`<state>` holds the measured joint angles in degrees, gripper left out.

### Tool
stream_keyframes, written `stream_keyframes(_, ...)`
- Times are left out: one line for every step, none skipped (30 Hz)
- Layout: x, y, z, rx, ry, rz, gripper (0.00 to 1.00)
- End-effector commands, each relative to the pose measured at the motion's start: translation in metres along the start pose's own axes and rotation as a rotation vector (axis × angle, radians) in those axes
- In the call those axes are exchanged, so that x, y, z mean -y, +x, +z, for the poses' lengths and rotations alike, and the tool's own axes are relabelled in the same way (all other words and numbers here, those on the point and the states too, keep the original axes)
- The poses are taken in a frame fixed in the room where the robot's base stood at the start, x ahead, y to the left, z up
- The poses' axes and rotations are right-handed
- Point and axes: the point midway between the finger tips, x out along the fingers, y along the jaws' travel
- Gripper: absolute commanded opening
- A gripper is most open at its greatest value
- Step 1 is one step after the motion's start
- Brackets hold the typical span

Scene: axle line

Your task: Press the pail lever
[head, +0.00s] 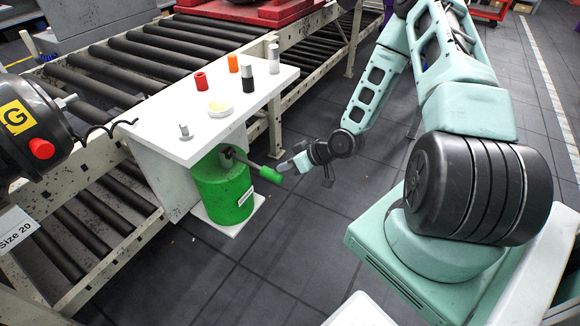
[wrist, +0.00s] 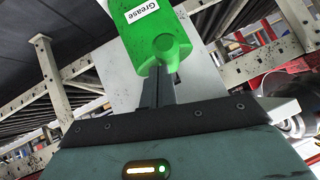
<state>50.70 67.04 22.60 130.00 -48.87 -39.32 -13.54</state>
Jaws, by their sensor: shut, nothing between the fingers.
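The green pail (head: 222,195) stands on a low white plate under the front of the white table. Its lever sticks out to the right and ends in a green grip (head: 270,175). My gripper (head: 284,167) is shut and empty, its tip close to the right of the lever's end; I cannot tell if they touch. In the wrist view the shut dark fingers (wrist: 158,88) point at a green shape with the pail's "Grease" label (wrist: 142,11) above. Pail and lever grip merge in green there, and the fingers cover part of it.
The white table (head: 165,125) above the pail holds a red cylinder (head: 201,81), an orange one (head: 233,63), a black one (head: 248,80), grey pieces and a pale dish (head: 219,109). A roller conveyor (head: 130,60) runs behind. The floor right of the pail is clear.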

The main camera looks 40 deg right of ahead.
Motion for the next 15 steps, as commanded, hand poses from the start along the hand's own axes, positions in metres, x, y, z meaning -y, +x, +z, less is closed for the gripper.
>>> stream_keyframes(0.002, -0.006, -0.007, -0.002, -0.002, 0.000, 0.00)
stream_keyframes(0.000, -0.011, -0.003, -0.001, 0.000, 0.002, 0.00)
stream_keyframes(0.000, -0.018, -0.001, -0.002, -0.001, 0.002, 0.00)
stream_keyframes(-0.001, -0.024, 0.000, -0.003, 0.000, 0.002, 0.00)
stream_keyframes(0.000, -0.028, 0.001, -0.003, 0.000, 0.001, 0.00)
stream_keyframes(-0.001, -0.036, 0.002, -0.004, 0.000, 0.001, 0.00)
stream_keyframes(-0.001, -0.041, 0.003, -0.005, 0.000, 0.002, 0.00)
stream_keyframes(-0.001, -0.047, 0.004, -0.005, -0.001, 0.001, 0.00)
stream_keyframes(-0.001, -0.054, 0.005, -0.005, 0.000, 0.002, 0.00)
stream_keyframes(-0.002, -0.059, 0.006, -0.005, -0.001, 0.002, 0.00)
stream_keyframes(-0.002, -0.065, 0.007, -0.005, -0.001, 0.002, 0.00)
stream_keyframes(-0.002, -0.072, 0.009, -0.005, -0.002, 0.001, 0.00)
stream_keyframes(-0.002, -0.076, 0.009, -0.005, -0.001, 0.001, 0.00)
stream_keyframes(-0.002, -0.080, 0.010, -0.006, -0.002, 0.000, 0.00)
stream_keyframes(-0.002, -0.085, 0.011, -0.006, -0.001, 0.001, 0.00)
